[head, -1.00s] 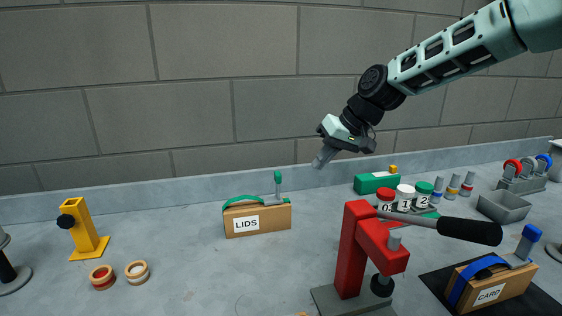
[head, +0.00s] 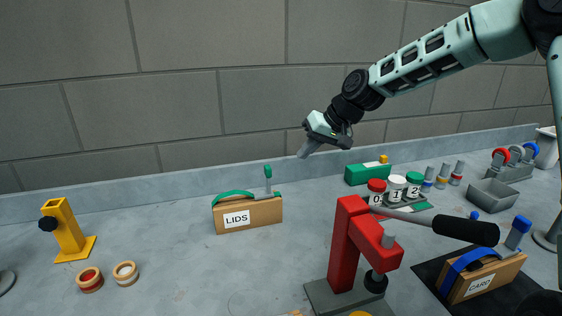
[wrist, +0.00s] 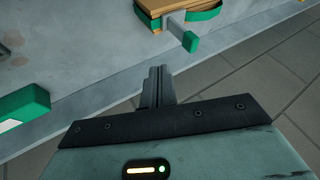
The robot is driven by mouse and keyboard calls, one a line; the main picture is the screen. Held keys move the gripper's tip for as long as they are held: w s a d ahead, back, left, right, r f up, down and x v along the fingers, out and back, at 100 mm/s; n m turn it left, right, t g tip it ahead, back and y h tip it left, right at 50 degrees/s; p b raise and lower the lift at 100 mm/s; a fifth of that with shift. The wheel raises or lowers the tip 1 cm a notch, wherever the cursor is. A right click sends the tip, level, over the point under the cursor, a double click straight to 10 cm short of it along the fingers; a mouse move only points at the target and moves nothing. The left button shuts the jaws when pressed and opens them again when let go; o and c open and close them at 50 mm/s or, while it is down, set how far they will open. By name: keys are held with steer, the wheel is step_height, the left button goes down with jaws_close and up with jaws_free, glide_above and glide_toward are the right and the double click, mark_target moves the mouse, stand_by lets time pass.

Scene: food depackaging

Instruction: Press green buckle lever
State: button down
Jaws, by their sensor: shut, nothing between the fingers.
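The green buckle lever (head: 267,172) stands upright at the right end of the cardboard LIDS box (head: 249,215), which has a green strap (head: 232,195) over it. In the wrist view the green lever tip (wrist: 190,42) shows ahead and slightly right of my fingertips, with the box (wrist: 145,10) beyond it. My gripper (head: 303,154) is shut and empty. It hangs in the air up and right of the lever in the head view, apart from it. In the wrist view the closed fingers (wrist: 157,72) point toward the box side.
A red press (head: 350,245) with a black-handled lever stands in front. A CARD box (head: 482,285) with a blue strap and blue-tipped lever is at right. Jars (head: 397,186), a green box (head: 367,174) and a grey bin (head: 487,196) line the back right. Bench between LIDS box and press is clear.

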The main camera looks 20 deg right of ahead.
mark_target(268, 180)
steer(key=w+a+f+p, duration=0.2)
steer(key=a+f, duration=0.2)
steer(key=a, duration=0.2)
steer(key=shift+a+p, duration=0.2)
steer(key=shift+p, duration=0.2)
steer(key=shift+a+r, duration=0.1)
steer(key=shift+a, duration=0.05)
steer(key=shift+a+h, duration=0.1)
steer(key=shift+h, duration=0.3)
